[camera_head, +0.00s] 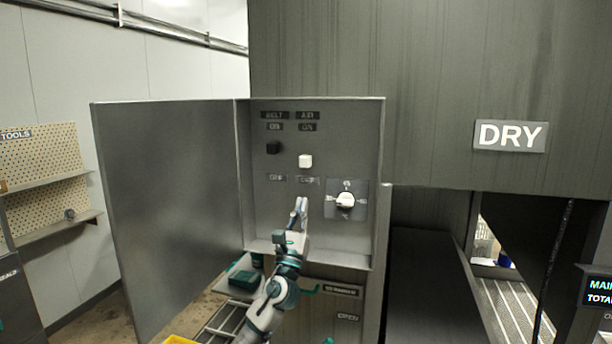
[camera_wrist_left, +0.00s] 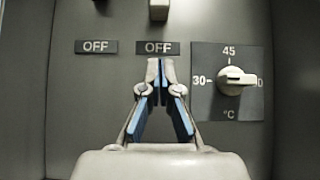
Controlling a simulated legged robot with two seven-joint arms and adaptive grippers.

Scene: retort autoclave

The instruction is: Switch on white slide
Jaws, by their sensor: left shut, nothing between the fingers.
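The white slide (camera_head: 305,161) is a small white block on the grey panel (camera_head: 345,120), between an ON label above and an OFF label below. Its lower end also shows at the top of the left wrist view (camera_wrist_left: 159,10). My left gripper (camera_head: 300,202) is just below the slide's OFF label (camera_wrist_left: 158,47) in the picture, apart from the slide. Its fingertips are together in the wrist view (camera_wrist_left: 161,62), with nothing between them. My right gripper is not in view.
A black slide (camera_head: 273,148) is left of the white one. A white rotary knob (camera_head: 346,200) on a dark temperature plate is at the right. The cabinet door (camera_head: 170,210) stands open at the left, and the box side wall bounds the right.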

